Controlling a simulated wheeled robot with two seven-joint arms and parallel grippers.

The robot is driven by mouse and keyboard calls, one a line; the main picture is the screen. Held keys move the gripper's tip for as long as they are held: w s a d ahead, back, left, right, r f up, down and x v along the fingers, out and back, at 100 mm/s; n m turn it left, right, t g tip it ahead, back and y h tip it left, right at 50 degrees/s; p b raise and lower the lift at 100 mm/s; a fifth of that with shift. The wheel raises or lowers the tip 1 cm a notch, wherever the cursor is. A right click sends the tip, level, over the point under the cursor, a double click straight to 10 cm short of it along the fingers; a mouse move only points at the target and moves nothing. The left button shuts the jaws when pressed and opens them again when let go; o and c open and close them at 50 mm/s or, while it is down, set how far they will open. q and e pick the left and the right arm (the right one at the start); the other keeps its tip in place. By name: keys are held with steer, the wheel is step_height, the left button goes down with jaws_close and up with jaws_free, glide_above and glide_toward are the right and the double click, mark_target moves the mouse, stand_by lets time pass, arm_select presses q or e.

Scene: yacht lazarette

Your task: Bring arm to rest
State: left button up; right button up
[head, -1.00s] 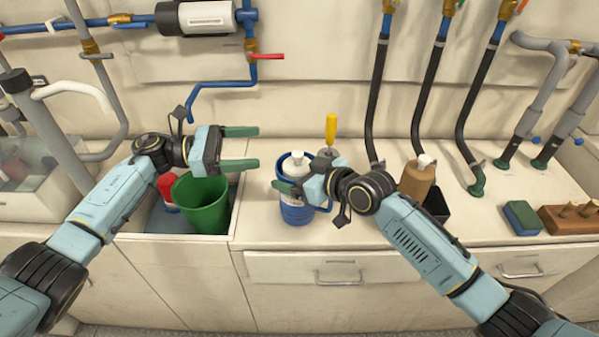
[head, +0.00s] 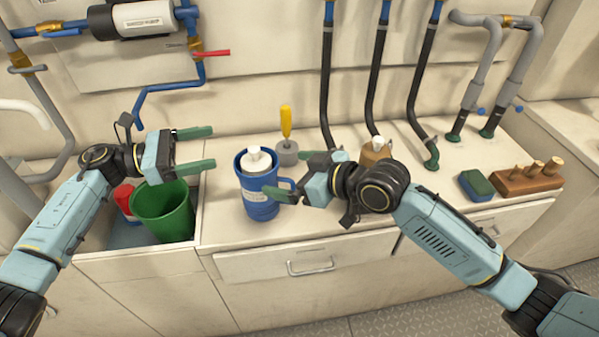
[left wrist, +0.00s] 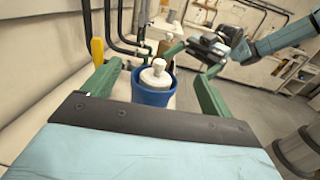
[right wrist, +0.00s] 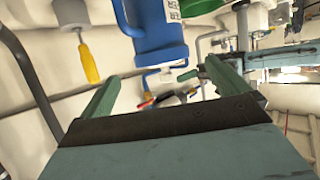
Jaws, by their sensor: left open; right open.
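My left gripper (head: 208,148) is open and empty above the sink edge, up and right of the green bucket (head: 165,210). My right gripper (head: 284,173) is open, with nothing between its fingers, at the right side of a blue mug (head: 259,203). Its near fingertip overlaps the mug's handle in the head view; I cannot tell whether they touch. The mug stands upright on the counter with a white-capped bottle (head: 258,160) in it. The mug also shows beyond the left fingers in the left wrist view (left wrist: 152,92) and at the top of the right wrist view (right wrist: 158,30).
A yellow-handled tool (head: 286,123) stands in a grey holder behind the mug. A brown bottle (head: 375,152) is behind my right wrist. Black hoses (head: 374,85) run down the wall. A sponge (head: 476,185) and wooden peg block (head: 528,180) sit at right. A red object (head: 126,197) is beside the bucket.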

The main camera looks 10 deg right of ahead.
steer(key=shift+v, duration=0.9)
